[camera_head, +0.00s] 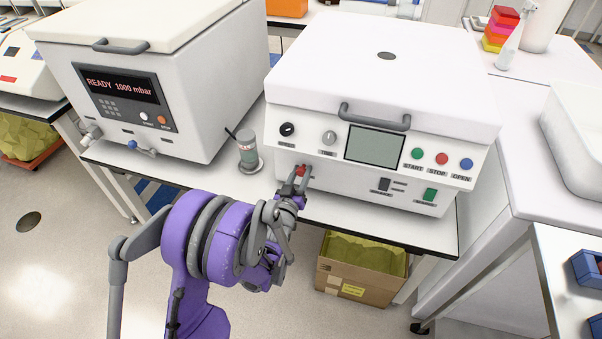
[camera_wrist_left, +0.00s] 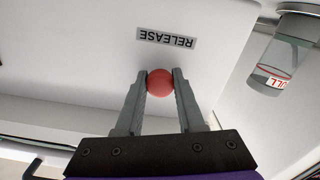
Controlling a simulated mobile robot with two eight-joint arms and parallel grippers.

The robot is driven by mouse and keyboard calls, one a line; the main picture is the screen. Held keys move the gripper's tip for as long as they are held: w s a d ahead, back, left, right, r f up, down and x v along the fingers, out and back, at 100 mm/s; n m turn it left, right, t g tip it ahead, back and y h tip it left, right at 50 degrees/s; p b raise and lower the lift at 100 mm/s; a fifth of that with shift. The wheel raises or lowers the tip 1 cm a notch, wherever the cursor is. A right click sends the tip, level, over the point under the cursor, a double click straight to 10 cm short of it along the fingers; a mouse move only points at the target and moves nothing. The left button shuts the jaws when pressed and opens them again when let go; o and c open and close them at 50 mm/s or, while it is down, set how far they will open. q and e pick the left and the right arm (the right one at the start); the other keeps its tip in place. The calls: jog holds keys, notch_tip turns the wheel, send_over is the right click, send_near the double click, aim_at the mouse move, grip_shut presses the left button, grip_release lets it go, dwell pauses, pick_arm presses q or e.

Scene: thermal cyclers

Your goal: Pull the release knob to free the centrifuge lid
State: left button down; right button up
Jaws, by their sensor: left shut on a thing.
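The white centrifuge (camera_head: 335,165) stands on the bench with its lid (camera_head: 385,65) down and a grey handle (camera_head: 375,117) at the lid's front. The red release knob (camera_head: 300,171) is low on the left of its front face. In the left wrist view the round red knob (camera_wrist_left: 160,82) sits between my fingertips, beside a label reading RELEASE (camera_wrist_left: 167,38), upside down. My left gripper (camera_head: 296,180) is shut on the knob, one finger on each side. In the left wrist view the gripper (camera_wrist_left: 161,88) shows both fingers touching it. My right gripper is not in view.
A second white machine (camera_head: 190,110) reading READY 1000 mbar stands to the left. A small clear container (camera_head: 247,150) stands between the machines, close to my left arm. A cardboard box (camera_head: 350,285) is under the bench. A white counter (camera_head: 535,150) is at the right.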

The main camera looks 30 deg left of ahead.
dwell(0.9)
pick_arm(q)
jog(key=shift+b+v, duration=0.3)
jog(key=shift+v, duration=0.7)
jog(key=c, duration=0.5)
grip_release()
jog(key=b+v, duration=0.1)
jog(key=v, duration=0.9)
jog(key=shift+s, duration=0.4)
